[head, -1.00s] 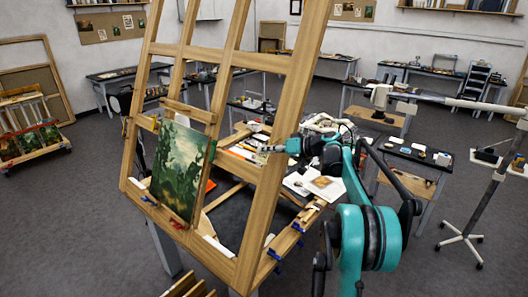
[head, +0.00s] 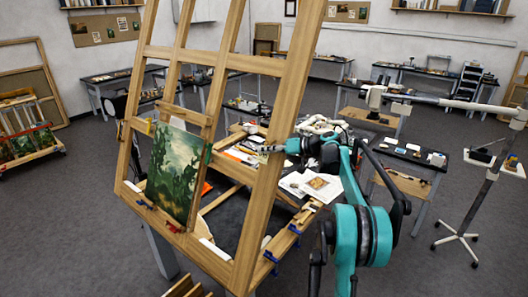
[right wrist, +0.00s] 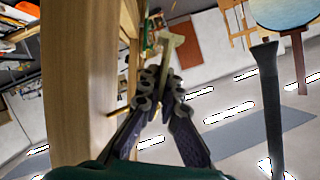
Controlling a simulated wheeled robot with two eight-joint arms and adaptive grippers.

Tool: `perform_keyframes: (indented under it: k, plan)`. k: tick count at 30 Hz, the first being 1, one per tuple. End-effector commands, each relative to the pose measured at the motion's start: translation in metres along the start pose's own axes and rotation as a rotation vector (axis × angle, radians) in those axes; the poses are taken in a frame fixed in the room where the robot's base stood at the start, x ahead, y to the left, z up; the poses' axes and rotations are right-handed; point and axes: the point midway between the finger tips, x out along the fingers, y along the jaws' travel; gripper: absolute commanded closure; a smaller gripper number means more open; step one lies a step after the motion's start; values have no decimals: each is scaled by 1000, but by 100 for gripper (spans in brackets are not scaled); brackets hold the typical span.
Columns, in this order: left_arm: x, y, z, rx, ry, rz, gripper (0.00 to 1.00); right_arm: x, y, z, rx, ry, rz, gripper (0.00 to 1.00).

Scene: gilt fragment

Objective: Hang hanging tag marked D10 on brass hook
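My right gripper (head: 271,149) reaches in from the right, beside the right upright of the wooden easel (head: 291,85). In the right wrist view the gripper (right wrist: 164,78) has its fingers closed around a small pale tan piece (right wrist: 171,45), which sticks out past the fingertips. It may be the hanging tag; no D10 marking can be read. The easel upright (right wrist: 78,90) stands just left of the fingers in that view. I cannot make out the brass hook in either view. My left gripper is not in view.
A green landscape painting (head: 173,172) rests on the easel. A cluttered worktable with papers (head: 310,186) stands behind it. A lamp stand (head: 477,195) is at the right. Open grey floor (head: 440,265) lies at the lower right.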

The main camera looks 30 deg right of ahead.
Motion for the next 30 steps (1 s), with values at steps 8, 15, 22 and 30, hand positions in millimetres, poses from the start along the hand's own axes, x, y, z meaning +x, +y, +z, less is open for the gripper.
perform_keyframes:
  k: [8,15,22,30]
  plan:
    - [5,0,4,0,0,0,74,2,5,6,0,0,0,100]
    - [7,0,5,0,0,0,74,3,10,7,-68,0,27,100]
    - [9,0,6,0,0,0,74,4,16,8,-156,0,64,100]
    - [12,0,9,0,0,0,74,4,22,9,-273,-1,111,100]
